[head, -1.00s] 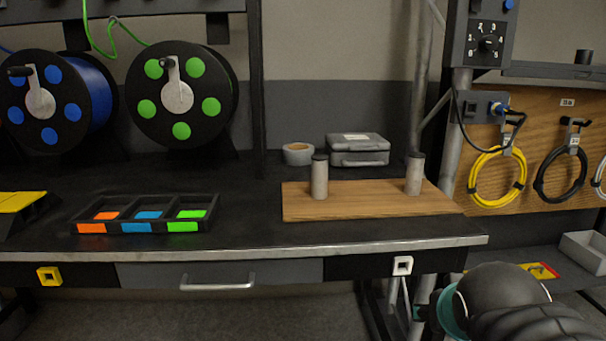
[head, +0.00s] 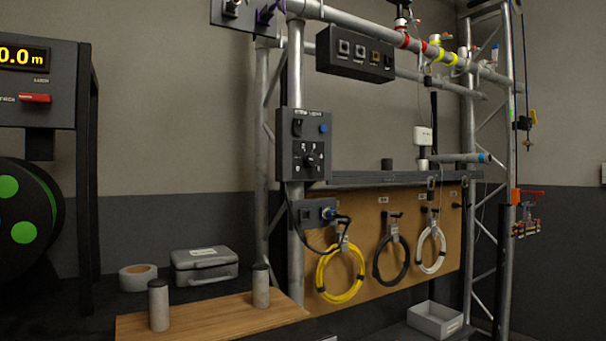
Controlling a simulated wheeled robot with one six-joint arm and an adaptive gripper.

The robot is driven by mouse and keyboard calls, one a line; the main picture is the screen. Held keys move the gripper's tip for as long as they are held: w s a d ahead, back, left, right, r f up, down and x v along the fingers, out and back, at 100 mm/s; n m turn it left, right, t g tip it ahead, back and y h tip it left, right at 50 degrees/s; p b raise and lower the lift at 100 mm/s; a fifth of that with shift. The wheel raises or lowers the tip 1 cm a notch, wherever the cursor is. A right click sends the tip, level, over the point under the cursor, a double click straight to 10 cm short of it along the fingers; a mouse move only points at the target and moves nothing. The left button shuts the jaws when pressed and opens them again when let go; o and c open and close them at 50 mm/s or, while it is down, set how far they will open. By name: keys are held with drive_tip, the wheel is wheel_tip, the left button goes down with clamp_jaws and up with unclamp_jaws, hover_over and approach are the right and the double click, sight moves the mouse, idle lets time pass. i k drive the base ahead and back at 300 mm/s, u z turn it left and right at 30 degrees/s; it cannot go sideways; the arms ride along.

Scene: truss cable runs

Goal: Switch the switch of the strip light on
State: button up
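A dark grey control box (head: 290,160) is fixed to the upright truss pole, left of the picture's middle. Its top label seems to read "strip light", but it is small and blurred. On its face are a black rocker switch (head: 297,127) at upper left, a blue button (head: 323,129) at upper right and a round black dial (head: 310,160) with marks around it. I cannot tell which way the rocker is set. No strip light can be made out for certain. My gripper is not in view.
A small socket box (head: 307,214) with a blue plug sits below. Yellow (head: 320,278), black and white cable coils hang on a wooden board (head: 370,220). A black box (head: 355,55) hangs from the upper pipe. A wooden plank (head: 210,318) with two posts lies on the bench at lower left.

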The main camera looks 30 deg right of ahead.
sight(297, 128)
drive_tip(key=k, duration=0.5)
drive_tip(key=z, duration=0.75)
drive_tip(key=i, duration=0.75)
drive_tip(key=u, duration=0.85)
